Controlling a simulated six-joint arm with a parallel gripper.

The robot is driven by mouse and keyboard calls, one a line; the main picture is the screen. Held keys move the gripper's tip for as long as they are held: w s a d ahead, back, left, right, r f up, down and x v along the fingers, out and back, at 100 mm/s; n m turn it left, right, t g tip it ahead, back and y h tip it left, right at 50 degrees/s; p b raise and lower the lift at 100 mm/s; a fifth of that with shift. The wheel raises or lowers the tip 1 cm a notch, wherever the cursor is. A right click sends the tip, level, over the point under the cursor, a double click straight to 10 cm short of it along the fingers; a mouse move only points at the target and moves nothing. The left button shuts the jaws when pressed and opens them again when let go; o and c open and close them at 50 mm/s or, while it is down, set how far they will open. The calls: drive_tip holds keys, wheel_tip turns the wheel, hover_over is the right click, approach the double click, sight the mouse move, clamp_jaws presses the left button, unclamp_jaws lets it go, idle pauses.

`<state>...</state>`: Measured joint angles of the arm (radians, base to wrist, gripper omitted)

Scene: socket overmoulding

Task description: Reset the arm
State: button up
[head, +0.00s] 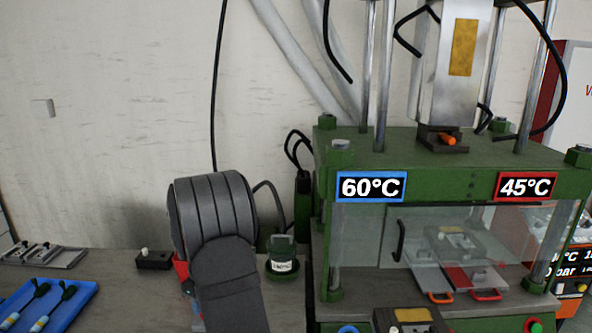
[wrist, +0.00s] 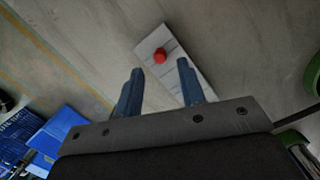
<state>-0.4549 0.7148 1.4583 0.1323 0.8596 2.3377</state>
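My gripper (wrist: 160,82) shows in the wrist view with its two blue fingers apart and nothing between them. Beyond the fingertips, a pale plate or box with a red round button (wrist: 160,56) lies on the grey surface, apart from the fingers. In the head view my arm's dark grey links stand left of the press, and the gripper's fingers cannot be made out there.
A green press (head: 430,160) with 60°C and 45°C signs and a clear guard (head: 470,235) fills the right. A small black box (head: 154,260) and a dark green container (head: 282,254) stand near my arm.

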drive_tip(key=f, duration=0.3)
drive_tip(key=shift+w+a+f, duration=0.1)
drive_tip(key=shift+a+f, duration=0.15)
drive_tip(key=shift+f, duration=0.1)
wheel_tip(320, 180, up, 2)
drive_tip(key=shift+r, duration=1)
